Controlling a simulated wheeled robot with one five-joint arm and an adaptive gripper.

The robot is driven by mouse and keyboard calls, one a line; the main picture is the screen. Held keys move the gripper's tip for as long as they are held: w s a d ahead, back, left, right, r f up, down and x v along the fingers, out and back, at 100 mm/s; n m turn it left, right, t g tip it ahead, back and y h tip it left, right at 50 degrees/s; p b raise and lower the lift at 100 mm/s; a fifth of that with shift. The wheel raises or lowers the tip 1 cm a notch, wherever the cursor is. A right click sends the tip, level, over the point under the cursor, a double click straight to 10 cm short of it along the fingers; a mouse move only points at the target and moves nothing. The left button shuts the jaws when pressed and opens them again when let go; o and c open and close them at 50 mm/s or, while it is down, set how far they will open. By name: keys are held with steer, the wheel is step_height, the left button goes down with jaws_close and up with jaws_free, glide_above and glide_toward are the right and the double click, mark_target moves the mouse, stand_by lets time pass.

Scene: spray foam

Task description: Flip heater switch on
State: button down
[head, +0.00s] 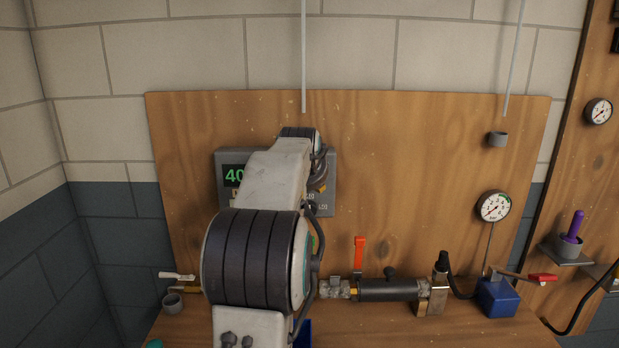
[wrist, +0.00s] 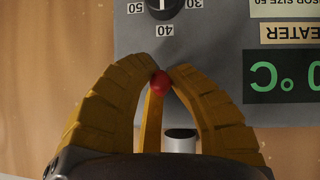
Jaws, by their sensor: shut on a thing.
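The grey heater box (head: 325,180) is on the wooden board in the head view, partly hidden behind my arm, with a green display (head: 233,176) whose visible digits begin with 40. In the wrist view the box (wrist: 215,60) appears upside down, with a label partly reading "EATER" and a black dial (wrist: 165,5). My gripper (wrist: 160,76) has its yellow fingers closed on a small round red knob (wrist: 160,83) in front of the box. It looks like the switch's tip; its lever and position are hidden.
Below and right of the box are an orange-red valve handle (head: 360,252), a dark pipe (head: 388,289), a pressure gauge (head: 494,206) and a blue block (head: 497,297). A thin grey rod (head: 303,55) hangs above the box. The board between box and gauge is clear.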

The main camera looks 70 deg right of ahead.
steer(key=shift+s+r, duration=0.15)
steer(key=shift+s, duration=0.05)
steer(key=c, duration=1.7)
jaws_free()
steer(key=o, duration=0.3)
steer(key=shift+s+d, duration=0.1)
steer(key=shift+s, duration=0.1)
steer(key=o, duration=0.4)
steer(key=shift+w, duration=0.1)
steer(key=shift+c, duration=0.2)
steer(key=shift+f+b, duration=0.2)
steer(key=shift+b, duration=0.15)
